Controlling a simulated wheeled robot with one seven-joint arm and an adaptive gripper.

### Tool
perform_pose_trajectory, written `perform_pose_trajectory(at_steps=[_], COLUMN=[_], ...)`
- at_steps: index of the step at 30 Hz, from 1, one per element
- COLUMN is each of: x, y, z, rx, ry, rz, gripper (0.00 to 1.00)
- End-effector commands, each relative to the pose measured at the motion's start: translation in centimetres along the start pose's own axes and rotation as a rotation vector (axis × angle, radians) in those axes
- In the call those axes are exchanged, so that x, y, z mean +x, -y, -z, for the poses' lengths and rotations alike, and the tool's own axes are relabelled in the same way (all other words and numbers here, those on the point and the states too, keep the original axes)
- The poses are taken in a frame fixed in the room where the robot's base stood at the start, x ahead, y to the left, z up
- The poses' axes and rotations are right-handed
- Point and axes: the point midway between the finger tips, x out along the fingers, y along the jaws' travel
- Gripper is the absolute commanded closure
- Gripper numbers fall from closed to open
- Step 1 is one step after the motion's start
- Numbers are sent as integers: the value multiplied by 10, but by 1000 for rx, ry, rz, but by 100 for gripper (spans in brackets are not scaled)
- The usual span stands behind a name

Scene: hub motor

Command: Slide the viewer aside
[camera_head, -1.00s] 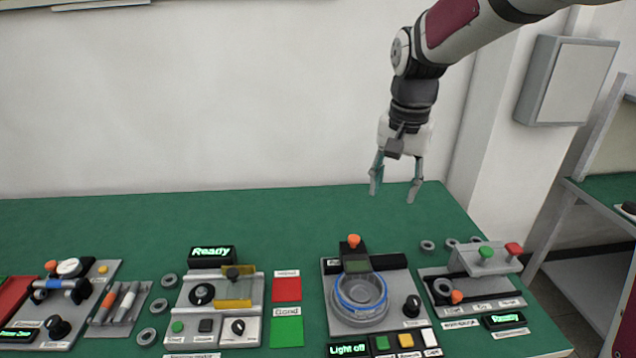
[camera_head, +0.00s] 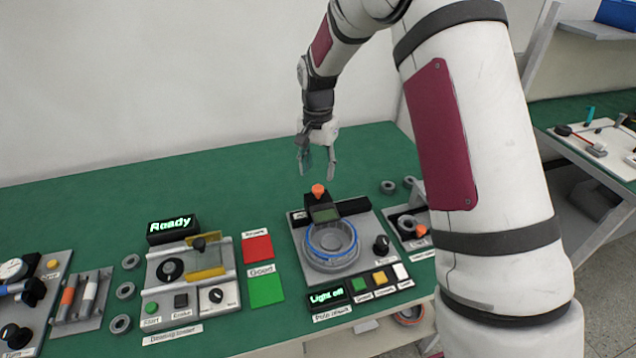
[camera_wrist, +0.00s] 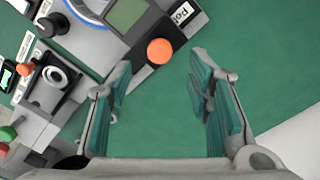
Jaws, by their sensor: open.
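The viewer (camera_head: 325,213) is a dark block with a greenish screen and an orange knob (camera_head: 318,190) on top. It sits on a dark rail at the back of a grey station, above a round ring part with a blue edge (camera_head: 331,244). My gripper (camera_head: 317,172) is open and empty, pointing down above and behind the knob. In the wrist view the orange knob (camera_wrist: 160,51) lies beyond the fingertips, near the upper middle, with the screen (camera_wrist: 125,14) beside it. The open jaws (camera_wrist: 160,75) touch nothing.
The station has a black dial (camera_head: 381,244), a "Light off" display (camera_head: 327,297) and several coloured buttons at its front. Red and green mats (camera_head: 266,291) and another station with a "Ready" display (camera_head: 170,225) lie to the left. Grey rings lie at right. The green table behind is clear.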

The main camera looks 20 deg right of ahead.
Motion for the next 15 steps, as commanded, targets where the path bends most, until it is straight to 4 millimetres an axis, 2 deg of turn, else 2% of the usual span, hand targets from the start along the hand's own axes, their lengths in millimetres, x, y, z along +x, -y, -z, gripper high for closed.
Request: perform_pose_trajectory(at_steps=[3,7,15], x=[22,41,58], y=[-1,-1,0], z=[-1,-1,0], rx=[1,1,0], ry=[3,3,0], rz=[-2,-1,1], gripper=[54,54,54])
